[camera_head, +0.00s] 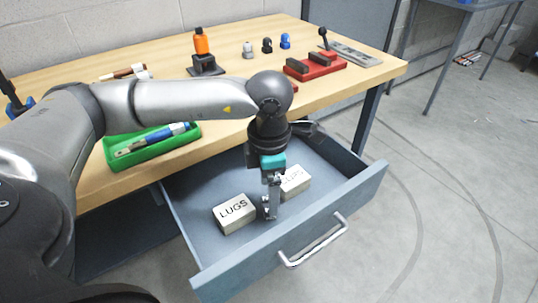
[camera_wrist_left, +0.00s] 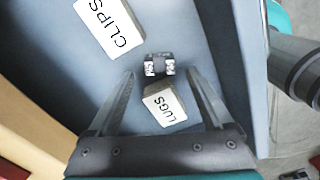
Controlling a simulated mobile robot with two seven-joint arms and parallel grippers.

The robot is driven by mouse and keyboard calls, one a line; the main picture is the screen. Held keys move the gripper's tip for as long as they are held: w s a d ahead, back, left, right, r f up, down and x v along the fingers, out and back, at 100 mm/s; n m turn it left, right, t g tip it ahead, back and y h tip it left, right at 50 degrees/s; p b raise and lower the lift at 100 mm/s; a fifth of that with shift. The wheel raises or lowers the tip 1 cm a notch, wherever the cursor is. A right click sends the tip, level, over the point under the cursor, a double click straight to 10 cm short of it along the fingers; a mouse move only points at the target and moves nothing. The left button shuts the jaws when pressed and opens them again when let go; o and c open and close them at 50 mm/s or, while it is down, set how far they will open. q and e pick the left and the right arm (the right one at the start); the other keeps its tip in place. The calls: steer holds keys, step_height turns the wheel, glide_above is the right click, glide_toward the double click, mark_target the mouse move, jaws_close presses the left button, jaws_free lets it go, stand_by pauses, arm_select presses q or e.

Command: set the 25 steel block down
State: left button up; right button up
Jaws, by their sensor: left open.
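My left gripper (camera_head: 270,208) reaches down into the open drawer (camera_head: 245,265). In the left wrist view the gripper (camera_wrist_left: 162,73) is open, with its two fingers apart. A small grey steel block (camera_wrist_left: 159,64) with pale marked ends lies between and just beyond the fingertips, apparently on the drawer floor; its number is too small to read. No finger visibly touches it. In the head view I cannot make it out behind the gripper.
A LUGS box (camera_head: 234,214) and a CLIPS box (camera_head: 295,181) lie in the drawer, either side of the gripper. The wooden bench (camera_head: 345,85) behind holds a green tray (camera_head: 125,155), an orange-topped tool (camera_head: 201,42) and a red fixture (camera_head: 315,67). The drawer front has bare floor beside it.

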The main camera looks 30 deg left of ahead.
arm_select(q)
step_height(320, 180, up, 9)
steer(key=p, duration=0.2)
steer(key=shift+p, duration=0.4)
arm_select(e)
steer(key=s+d+f, duration=0.2)
steer(key=s+f, duration=0.1)
steer(key=f, duration=0.2)
steer(key=shift+f, duration=0.3)
arm_select(q)
steer(key=shift+f, duration=0.1)
steer(key=shift+c, duration=0.2)
